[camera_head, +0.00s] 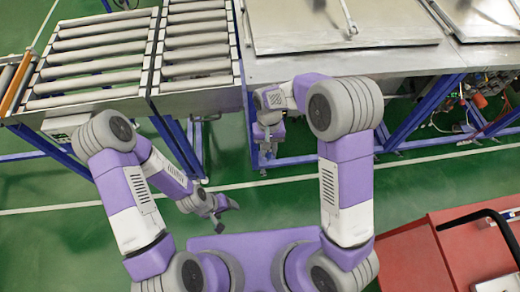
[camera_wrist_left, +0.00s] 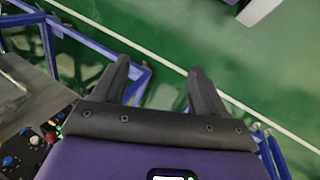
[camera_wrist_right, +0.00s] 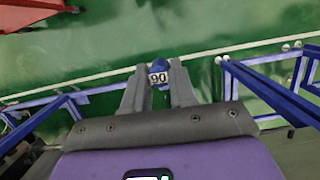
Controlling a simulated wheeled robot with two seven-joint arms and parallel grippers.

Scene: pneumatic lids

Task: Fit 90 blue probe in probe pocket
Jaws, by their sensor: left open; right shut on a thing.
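The blue probe (camera_wrist_right: 158,65) with a white "90" label shows in the right wrist view between the fingers of my right gripper (camera_wrist_right: 158,72), which is shut on it. In the head view my right gripper (camera_head: 266,152) hangs over the floor in front of the metal bench, and the probe cannot be made out clearly. My left gripper (camera_head: 222,213) is low at the left, over the green floor. In the left wrist view its fingers (camera_wrist_left: 160,72) are apart with nothing between them. I cannot pick out the probe pocket in any view.
A roller conveyor (camera_head: 100,55) is at the back left. A metal bench (camera_head: 310,65) with lids and blue legs stands at the back, with wiring (camera_head: 485,105) below its right end. A red cart (camera_head: 415,265) is at the right front. Green floor with a white line lies between.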

